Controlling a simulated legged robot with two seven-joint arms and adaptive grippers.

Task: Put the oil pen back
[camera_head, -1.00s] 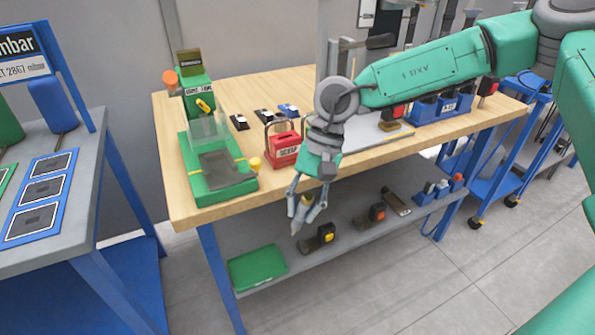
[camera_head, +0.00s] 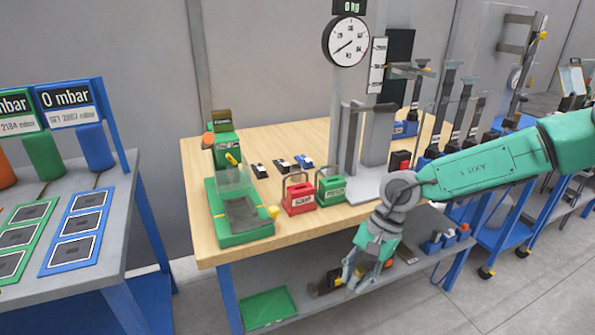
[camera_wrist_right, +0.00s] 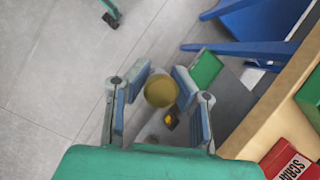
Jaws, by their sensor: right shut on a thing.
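My right gripper (camera_head: 356,278) hangs in front of the workbench's front edge, at about the height of the lower shelf in the picture. In the right wrist view its two fingers (camera_wrist_right: 160,98) are shut on a round, olive-yellow thing (camera_wrist_right: 160,91), seen end-on. I take this to be the oil pen; its full length is hidden in that view and it is hard to make out in the head view.
The wooden bench top (camera_head: 285,228) carries a green press (camera_head: 240,210), a red box (camera_head: 299,199), a green box (camera_head: 331,190) and a grey gauge stand. The lower shelf holds a green tray (camera_head: 267,308) and dark tools. A blue-framed table (camera_head: 60,215) stands left.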

